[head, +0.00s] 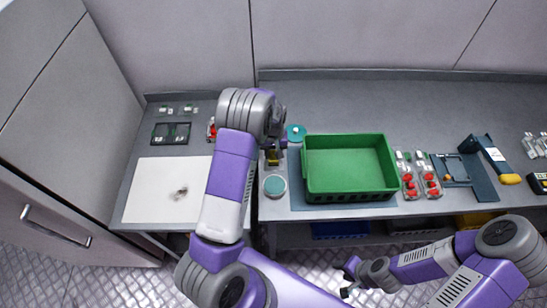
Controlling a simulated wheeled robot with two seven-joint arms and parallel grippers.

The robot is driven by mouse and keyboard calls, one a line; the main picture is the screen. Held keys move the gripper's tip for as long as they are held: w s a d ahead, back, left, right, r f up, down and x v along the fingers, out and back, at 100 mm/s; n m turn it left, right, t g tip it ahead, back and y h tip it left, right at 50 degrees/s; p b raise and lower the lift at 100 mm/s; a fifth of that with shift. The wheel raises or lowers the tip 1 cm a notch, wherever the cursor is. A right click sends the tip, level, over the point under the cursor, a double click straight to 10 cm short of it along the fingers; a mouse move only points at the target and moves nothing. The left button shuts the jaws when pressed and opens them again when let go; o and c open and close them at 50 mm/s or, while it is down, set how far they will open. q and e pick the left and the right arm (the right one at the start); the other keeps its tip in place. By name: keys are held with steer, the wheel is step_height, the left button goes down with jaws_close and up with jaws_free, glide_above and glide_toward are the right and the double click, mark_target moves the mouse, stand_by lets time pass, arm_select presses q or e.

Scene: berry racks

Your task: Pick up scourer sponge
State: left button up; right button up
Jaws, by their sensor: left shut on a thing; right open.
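My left gripper (275,146) is above the grey bench, left of the green crate, and is shut on a small yellow thing that looks like the scourer sponge (272,158). The gripper and wrist hide much of it, and I cannot tell if it is clear of the bench. My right gripper (348,275) is open and empty, low in front of the bench and away from the sponge.
A green crate (350,197) stands right of my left gripper. Two round teal-topped things (275,186) (296,132) are close to it. Red berry packs (429,183) and a blue stand (478,180) are further right. A white board (150,190) lies left.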

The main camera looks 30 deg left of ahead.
mark_target(273, 155)
arm_select(q)
steer(key=shift+r, duration=0.1)
step_height(273, 155, up, 10)
stand_by(0.4)
